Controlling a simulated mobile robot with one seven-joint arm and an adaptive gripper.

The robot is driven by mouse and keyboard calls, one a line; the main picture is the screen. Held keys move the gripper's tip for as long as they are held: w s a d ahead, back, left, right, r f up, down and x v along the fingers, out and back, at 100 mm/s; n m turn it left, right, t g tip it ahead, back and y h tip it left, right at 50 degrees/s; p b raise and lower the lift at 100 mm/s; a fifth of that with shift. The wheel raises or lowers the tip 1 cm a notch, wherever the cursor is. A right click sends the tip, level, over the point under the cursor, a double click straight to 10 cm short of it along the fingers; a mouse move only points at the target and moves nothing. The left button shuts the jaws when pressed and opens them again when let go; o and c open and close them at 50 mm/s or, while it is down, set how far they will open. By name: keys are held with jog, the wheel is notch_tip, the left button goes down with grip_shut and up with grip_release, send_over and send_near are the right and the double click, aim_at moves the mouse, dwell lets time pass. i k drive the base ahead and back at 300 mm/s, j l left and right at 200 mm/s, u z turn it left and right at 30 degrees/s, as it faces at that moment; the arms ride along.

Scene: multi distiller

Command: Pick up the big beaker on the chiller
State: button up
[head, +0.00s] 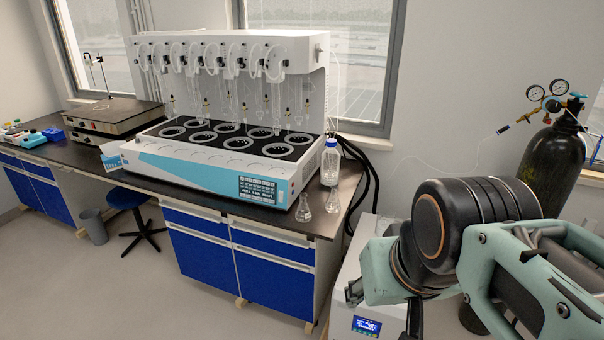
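The chiller (345,317) is a white box with a lit blue display, standing on the floor at the lower right, beside the bench end. My mint-green and black arm crosses in front of it and covers much of its top. My gripper (384,304) is at the arm's lower end, over the chiller's front.
A white multi-station distiller (215,165) stands on the dark bench (232,212). A black gas cylinder (553,160) with gauges stands at right. Floor at left front is clear.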

aim_at(385, 216)
jog(key=l+u, duration=0.35)
jog(key=l, duration=0.6)
jog(key=l+u, duration=0.3)
jog(key=l, duration=0.6)
